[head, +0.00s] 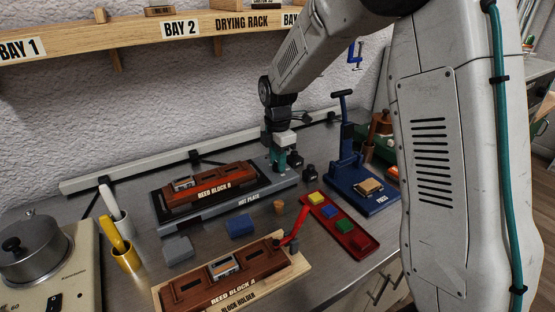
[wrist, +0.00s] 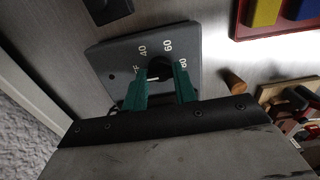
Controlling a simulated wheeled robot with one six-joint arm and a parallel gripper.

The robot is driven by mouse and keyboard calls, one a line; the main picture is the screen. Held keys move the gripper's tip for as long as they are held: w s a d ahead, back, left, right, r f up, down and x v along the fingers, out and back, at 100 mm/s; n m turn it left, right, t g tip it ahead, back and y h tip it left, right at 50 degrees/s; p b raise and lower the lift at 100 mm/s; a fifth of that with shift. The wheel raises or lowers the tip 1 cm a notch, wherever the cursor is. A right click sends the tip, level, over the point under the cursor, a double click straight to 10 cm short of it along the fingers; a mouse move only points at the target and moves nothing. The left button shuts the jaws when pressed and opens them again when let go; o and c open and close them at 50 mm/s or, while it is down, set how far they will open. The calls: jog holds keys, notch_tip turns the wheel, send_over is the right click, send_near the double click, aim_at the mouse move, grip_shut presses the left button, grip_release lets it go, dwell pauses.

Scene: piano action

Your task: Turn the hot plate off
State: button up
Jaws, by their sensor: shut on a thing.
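The grey hot plate (head: 286,178) lies along the back of the bench. Its dial end (wrist: 118,62) fills the middle of the wrist view, with the marks 40, 60 and 80 and a partly hidden OFF. My gripper (head: 279,160) points down at the right end of the hot plate. In the wrist view its green fingers (wrist: 162,72) are shut on the dark round knob (wrist: 159,67), one on each side. A short white mark shows on the knob between the fingers, but I cannot tell clearly which setting it points to.
A reed block (head: 208,183) rests on the hot plate, left of my gripper. A blue press (head: 363,190) stands to the right. A red tray (head: 362,243) with coloured blocks and another reed block (head: 205,287) on a wooden holder are in front. Small dark blocks (head: 309,173) stand close by.

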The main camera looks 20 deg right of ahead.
jog(key=o, duration=1)
notch_tip(320, 180, up, 8)
jog(key=shift+d+f, duration=0.1)
